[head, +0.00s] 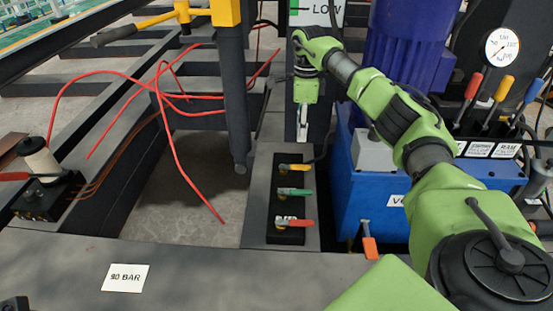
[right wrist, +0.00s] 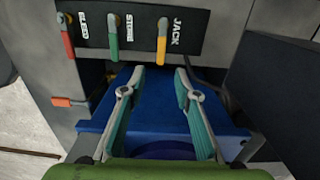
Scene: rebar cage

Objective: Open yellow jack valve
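The yellow jack valve handle (head: 297,167) is the farthest of three on a dark panel and points right, across the panel. In the right wrist view the yellow handle (right wrist: 161,46) hangs below the JACK label. My right gripper (head: 303,125) points down beyond the panel in the head view and is not touching the handle. In the right wrist view my right gripper (right wrist: 160,72) is open and empty, its fingertips spread either side of the line of the handle's end. How far it is in depth is unclear. My left gripper is not in view.
The green store handle (right wrist: 115,45) and red bleed handle (right wrist: 68,45) sit beside the yellow one. A blue tank (head: 375,205) with an orange-handled valve (head: 369,246) stands right of the panel. A yellow-and-black post (head: 233,100) and red hoses (head: 180,150) are to its left.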

